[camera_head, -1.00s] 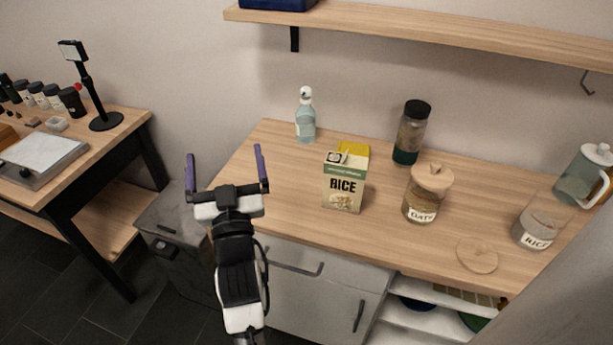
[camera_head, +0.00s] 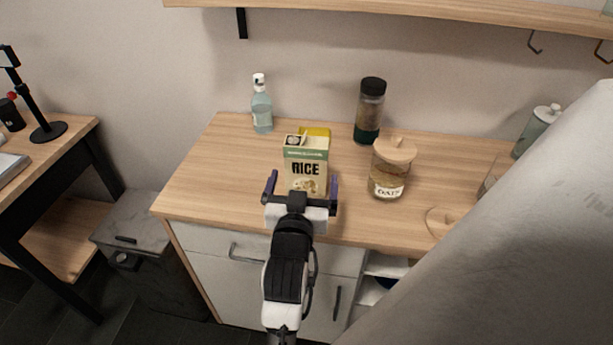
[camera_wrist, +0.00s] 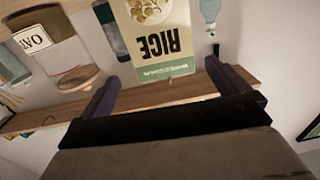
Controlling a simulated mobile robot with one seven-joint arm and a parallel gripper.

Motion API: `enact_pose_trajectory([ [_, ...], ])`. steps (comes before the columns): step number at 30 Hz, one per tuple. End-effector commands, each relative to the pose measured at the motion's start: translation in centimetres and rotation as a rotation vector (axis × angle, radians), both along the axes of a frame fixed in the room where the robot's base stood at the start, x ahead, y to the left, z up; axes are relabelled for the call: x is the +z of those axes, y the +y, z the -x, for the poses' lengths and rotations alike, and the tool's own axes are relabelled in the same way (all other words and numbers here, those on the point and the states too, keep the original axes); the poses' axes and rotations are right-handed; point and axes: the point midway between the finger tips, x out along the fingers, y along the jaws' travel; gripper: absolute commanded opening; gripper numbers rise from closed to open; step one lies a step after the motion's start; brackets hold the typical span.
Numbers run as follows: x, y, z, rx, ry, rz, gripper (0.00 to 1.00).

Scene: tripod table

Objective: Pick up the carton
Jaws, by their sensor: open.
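The carton (camera_head: 306,160) is a cream and green box labelled RICE, standing upright on the wooden counter (camera_head: 200,185). My gripper (camera_head: 302,184) is open in front of the carton's lower part in the head view, with a dark finger to each side. In the wrist view the carton (camera_wrist: 154,35) appears upside down ahead of the open fingers, roughly centred between them. The fingers hold nothing, and I cannot tell how much gap is left to the carton. The carton's lowest edge is hidden by my gripper in the head view.
An oats jar (camera_head: 391,168) stands close right of the carton. A yellow item (camera_head: 316,132) is directly behind it. A clear bottle (camera_head: 262,104) and a dark-lidded jar (camera_head: 369,111) stand farther back. A round wooden lid (camera_head: 442,221) lies at right. The counter's left part is clear.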

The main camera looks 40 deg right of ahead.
Motion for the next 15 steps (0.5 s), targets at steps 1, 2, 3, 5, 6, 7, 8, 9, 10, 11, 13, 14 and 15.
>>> enact_pose_trajectory([
  [1, 0.1, -0.9, -0.8, -0.001, 0.001, 0.002, 1.00],
  [2, 0.1, -1.3, -1.2, 0.000, 0.001, 0.001, 1.00],
  [3, 0.1, -1.7, -1.6, 0.000, 0.001, 0.001, 1.00],
  [5, 0.3, -2.4, -2.3, 0.000, 0.001, 0.000, 1.00],
  [6, 0.3, -2.9, -2.7, -0.001, 0.002, -0.001, 1.00],
  [7, 0.3, -3.2, -3.0, 0.000, 0.001, 0.001, 1.00],
  [8, 0.3, -3.4, -3.3, 0.000, 0.001, 0.000, 1.00],
  [9, 0.2, -3.7, -3.5, 0.001, 0.001, 0.000, 1.00],
  [10, 0.2, -3.8, -3.7, 0.001, 0.001, 0.000, 1.00],
  [11, 0.2, -3.9, -3.8, 0.001, 0.001, 0.000, 1.00],
  [13, 0.1, -4.2, -4.0, 0.001, 0.002, -0.001, 1.00],
  [14, 0.2, -4.3, -4.1, 0.000, 0.001, 0.000, 1.00],
  [15, 0.3, -4.6, -4.4, -0.001, 0.001, 0.000, 1.00],
])
